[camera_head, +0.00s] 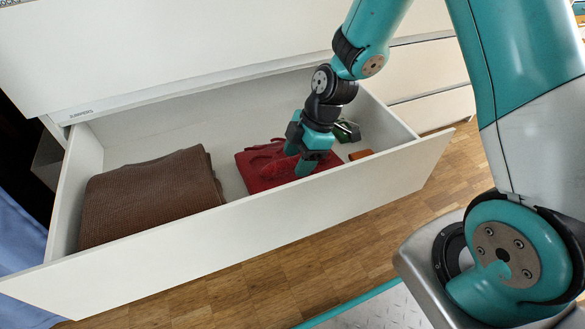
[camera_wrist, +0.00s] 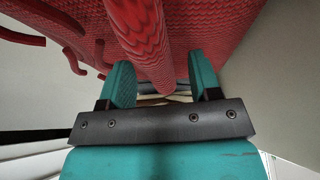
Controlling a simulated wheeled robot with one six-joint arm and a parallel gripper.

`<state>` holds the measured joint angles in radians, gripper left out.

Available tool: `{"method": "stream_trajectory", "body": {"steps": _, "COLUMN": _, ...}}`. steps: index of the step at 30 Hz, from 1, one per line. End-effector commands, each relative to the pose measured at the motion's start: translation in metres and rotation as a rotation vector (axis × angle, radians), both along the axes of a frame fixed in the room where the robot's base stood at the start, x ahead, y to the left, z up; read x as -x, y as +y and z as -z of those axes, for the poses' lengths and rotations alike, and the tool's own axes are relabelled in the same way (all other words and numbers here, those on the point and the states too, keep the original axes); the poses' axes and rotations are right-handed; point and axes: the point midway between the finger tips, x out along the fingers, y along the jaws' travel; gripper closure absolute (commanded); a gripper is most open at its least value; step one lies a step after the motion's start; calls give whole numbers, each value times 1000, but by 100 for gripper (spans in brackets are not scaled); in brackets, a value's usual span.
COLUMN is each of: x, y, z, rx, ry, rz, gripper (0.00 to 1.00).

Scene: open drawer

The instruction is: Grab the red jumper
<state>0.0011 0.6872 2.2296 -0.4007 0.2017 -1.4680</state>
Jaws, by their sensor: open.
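The red jumper (camera_head: 262,165) lies folded in the open white drawer (camera_head: 225,243), right of its middle. My gripper (camera_head: 298,168) is over the jumper's right part, pointing down, its fingers low at the cloth. In the wrist view the red knit (camera_wrist: 185,35) fills the upper middle, and one rolled fold of it runs between the two teal fingers of my gripper (camera_wrist: 162,85). The fingers stand apart on either side of that fold, with a gap showing. Whether the tips touch the cloth, I cannot tell. My gripper hides part of the jumper in the head view.
A brown folded cloth (camera_head: 152,195) lies in the drawer's left part. A small green and dark item (camera_head: 347,130) and an orange item (camera_head: 361,154) lie right of the jumper. The drawer's front panel rises in front. Wooden floor (camera_head: 250,290) lies below.

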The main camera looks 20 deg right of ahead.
Motion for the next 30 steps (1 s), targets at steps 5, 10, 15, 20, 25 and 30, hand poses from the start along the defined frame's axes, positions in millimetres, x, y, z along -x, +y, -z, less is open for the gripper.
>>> {"method": "stream_trajectory", "body": {"steps": 5, "x": 0, "y": 0, "z": -2, "rx": 0, "ry": -1, "rz": 0, "gripper": 52}}
{"method": "stream_trajectory", "body": {"steps": 10, "x": 0, "y": 0, "z": -2, "rx": 0, "ry": 0, "rz": 0, "gripper": 91}}
{"method": "stream_trajectory", "body": {"steps": 15, "x": 0, "y": 0, "z": -2, "rx": 0, "ry": 0, "rz": -1, "gripper": 100}}
{"method": "stream_trajectory", "body": {"steps": 20, "x": 0, "y": 0, "z": -2, "rx": -1, "ry": -2, "rz": 0, "gripper": 100}}
{"method": "stream_trajectory", "body": {"steps": 25, "x": -1, "y": 0, "z": -6, "rx": -1, "ry": -4, "rz": -1, "gripper": 100}}
{"method": "stream_trajectory", "body": {"steps": 30, "x": -1, "y": 0, "z": -25, "rx": -1, "ry": -5, "rz": -1, "gripper": 100}}
